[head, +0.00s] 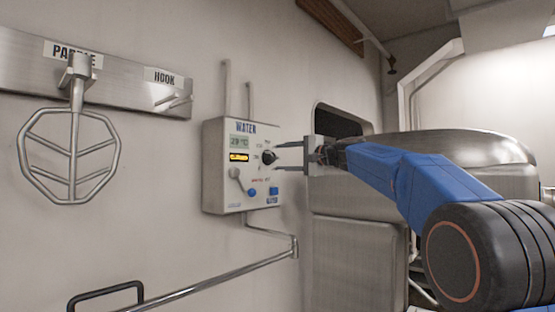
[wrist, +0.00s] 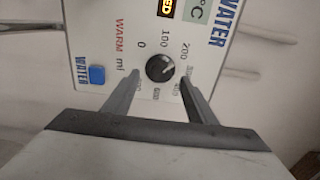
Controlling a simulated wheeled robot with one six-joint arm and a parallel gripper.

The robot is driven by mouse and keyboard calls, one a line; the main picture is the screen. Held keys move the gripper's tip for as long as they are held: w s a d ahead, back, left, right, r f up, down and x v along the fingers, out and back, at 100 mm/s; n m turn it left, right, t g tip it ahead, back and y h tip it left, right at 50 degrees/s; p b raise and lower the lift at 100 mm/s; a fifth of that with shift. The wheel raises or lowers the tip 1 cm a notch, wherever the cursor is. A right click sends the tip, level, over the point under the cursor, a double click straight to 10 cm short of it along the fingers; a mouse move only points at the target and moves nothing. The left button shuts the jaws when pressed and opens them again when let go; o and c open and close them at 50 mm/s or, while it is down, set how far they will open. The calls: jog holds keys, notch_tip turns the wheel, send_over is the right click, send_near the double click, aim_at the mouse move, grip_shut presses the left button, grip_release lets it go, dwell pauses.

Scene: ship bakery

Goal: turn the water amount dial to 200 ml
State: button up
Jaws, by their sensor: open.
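The water dial is a round black knob (head: 268,157) on the front of the white WATER panel (head: 215,180). In the wrist view the knob (wrist: 160,69) is ringed by numbers, with 0, 100 and 200 readable and the rest partly covered by a finger or too small. The picture there is turned, with WATER running sideways. The knob's pointer is too small to read surely. My gripper (head: 279,156) is open, its two fingers pointing at the panel. In the wrist view my gripper (wrist: 160,77) has one fingertip on each side of the knob, apparently not touching it.
A wire paddle (head: 70,155) hangs from a rack (head: 120,88) at left. A pipe (head: 220,278) runs below. A steel machine (head: 340,235) stands at right.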

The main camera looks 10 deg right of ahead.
jog(key=v, duration=1.3)
jog(key=shift+s+d, duration=0.15)
jog(key=s+a+f+n+g+h, duration=0.2)
jog(key=s+a+f, duration=0.1)
jog(key=s+f, duration=0.55)
jog(key=s+a+f+n+g+h, duration=0.1)
jog(key=s+a+f+g, duration=0.3)
jog(key=f, duration=0.7)
jog(key=s+a+f+n+h, duration=0.2)
jog(key=s+f, duration=0.6)
jog(key=f, duration=0.1)
jog(key=s+d+f+n+g+h, duration=0.2)
jog(key=s+f+n, duration=0.1)
jog(key=s+f, duration=0.8)
jog(key=s+d+f+n+g+h, duration=0.1)
jog(key=s+d+f+n+h, duration=0.1)
jog(key=s+f, duration=0.9)
notch_tip(320, 180, down, 4)
jog(key=shift+d+f+n+g+h, duration=0.2)
jog(key=shift+d+n+g+h, duration=0.2)
jog(key=shift+d+h, duration=0.45)
